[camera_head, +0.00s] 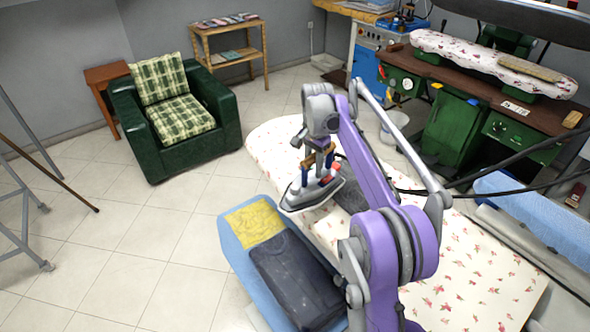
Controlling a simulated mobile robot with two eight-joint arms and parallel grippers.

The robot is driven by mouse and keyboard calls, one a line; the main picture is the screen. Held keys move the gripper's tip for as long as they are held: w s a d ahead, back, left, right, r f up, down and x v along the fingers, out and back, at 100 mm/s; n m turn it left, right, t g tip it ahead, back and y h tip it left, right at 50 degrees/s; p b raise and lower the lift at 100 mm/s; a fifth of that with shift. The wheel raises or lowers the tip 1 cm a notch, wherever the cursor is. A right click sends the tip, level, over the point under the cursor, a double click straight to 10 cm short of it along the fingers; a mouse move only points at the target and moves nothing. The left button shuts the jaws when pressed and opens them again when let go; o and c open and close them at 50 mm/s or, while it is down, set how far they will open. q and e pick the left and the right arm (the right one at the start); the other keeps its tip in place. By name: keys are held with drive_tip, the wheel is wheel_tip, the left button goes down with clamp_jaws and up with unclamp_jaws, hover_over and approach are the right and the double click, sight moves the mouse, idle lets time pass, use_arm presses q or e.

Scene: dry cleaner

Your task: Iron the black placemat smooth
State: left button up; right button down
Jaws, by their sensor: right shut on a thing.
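My right gripper (320,165) is shut on the handle of an iron (302,199), near the left side of the floral ironing board (272,145). The iron is grey with a red part. A dark cloth, apparently the black placemat (350,196), lies on the board just right of the iron. The iron and my right arm hide part of it, so I cannot tell how wrinkled it is. I cannot tell whether the iron touches the cloth or the board. My left gripper is not in view.
A green armchair (170,115) stands at left. A black cable (470,192) runs right from the iron's area.

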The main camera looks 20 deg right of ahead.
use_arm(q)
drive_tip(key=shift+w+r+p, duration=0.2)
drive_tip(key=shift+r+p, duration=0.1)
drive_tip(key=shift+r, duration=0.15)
use_arm(e)
drive_tip(key=s+d+r+m, duration=0.2)
drive_tip(key=s+d+m, duration=0.2)
drive_tip(key=d+m, duration=0.3)
drive_tip(key=s+d+r+m, duration=0.2)
drive_tip(key=s+d+m, duration=0.2)
drive_tip(key=m, duration=0.9)
drive_tip(key=d, duration=0.3)
drive_tip(key=shift+s+d+r, duration=0.15)
drive_tip(key=shift+s+d, duration=0.05)
drive_tip(key=shift+d, duration=0.1)
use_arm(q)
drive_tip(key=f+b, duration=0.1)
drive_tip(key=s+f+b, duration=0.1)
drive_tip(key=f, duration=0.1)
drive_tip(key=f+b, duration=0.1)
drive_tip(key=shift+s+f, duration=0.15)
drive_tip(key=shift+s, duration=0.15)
use_arm(e)
wheel_tip(320, 180, down, 6)
drive_tip(key=shift+r, duration=0.15)
